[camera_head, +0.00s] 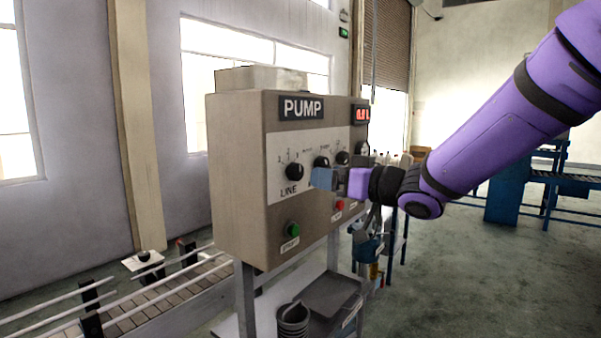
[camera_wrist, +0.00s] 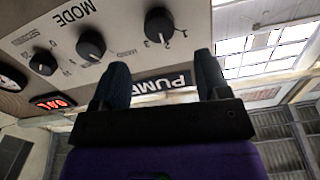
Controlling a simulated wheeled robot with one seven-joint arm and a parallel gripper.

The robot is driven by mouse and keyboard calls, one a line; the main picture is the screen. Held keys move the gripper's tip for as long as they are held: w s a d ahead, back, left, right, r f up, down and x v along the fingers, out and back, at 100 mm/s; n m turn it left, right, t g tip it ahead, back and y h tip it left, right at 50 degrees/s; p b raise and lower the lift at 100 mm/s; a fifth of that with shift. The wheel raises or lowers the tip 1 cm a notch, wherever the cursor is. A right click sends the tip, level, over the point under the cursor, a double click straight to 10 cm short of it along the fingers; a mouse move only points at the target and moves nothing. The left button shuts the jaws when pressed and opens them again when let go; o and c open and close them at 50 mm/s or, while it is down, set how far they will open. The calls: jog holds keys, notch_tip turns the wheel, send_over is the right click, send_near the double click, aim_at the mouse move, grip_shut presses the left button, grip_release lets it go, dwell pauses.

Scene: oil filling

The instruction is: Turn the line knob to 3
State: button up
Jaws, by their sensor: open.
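The line knob (camera_head: 294,170) is a round black knob at the left of the pump panel, above the word LINE, with small numbers 1, 2 and 3 around its top. It also shows at the top of the wrist view (camera_wrist: 160,24).
Two more black knobs, the middle one (camera_head: 321,162) and the right one (camera_head: 343,158), sit close beside it. The pump box (camera_head: 232,190) also carries a red digital display (camera_head: 361,114), a green button (camera_head: 292,229) and a red button (camera_head: 339,205). A conveyor (camera_head: 150,305) runs at lower left.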

aim_at(300, 171)
jog(key=x, duration=0.7)
jog(key=shift+w+a, duration=0.25)
jog(key=shift+a, duration=0.05)
jog(key=c, duration=0.9)
